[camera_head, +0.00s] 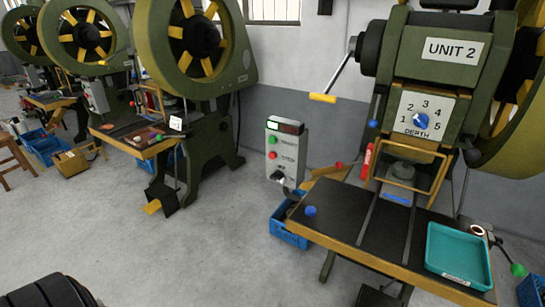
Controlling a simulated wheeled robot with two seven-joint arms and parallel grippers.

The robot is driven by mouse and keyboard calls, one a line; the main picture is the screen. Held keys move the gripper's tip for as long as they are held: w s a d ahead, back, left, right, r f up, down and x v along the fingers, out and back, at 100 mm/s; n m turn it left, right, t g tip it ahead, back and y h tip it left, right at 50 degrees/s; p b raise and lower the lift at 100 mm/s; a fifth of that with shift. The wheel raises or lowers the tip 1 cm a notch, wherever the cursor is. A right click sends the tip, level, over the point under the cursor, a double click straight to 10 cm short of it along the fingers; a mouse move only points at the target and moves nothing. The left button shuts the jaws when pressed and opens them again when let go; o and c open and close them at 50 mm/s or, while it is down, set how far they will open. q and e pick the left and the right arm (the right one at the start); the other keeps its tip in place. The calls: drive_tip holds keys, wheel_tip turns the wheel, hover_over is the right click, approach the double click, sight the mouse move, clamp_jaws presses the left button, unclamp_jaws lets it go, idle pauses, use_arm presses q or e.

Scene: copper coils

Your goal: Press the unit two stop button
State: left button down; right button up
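The press marked UNIT 2 (452,50) stands at the right of the head view. A grey control box (287,150) stands beside it on the left. The box has a dark display on top, a green button (272,139) and a red button (272,155) below it. Labels beside the buttons are too small to read surely. A dark knob is lower on the box. Neither of my grippers is in view.
The press table (340,218) juts forward, with a teal tray (458,255) on its right side. A blue crate (288,236) sits below the control box. Other green presses (205,60) stand at left. The grey floor in front is mostly clear.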

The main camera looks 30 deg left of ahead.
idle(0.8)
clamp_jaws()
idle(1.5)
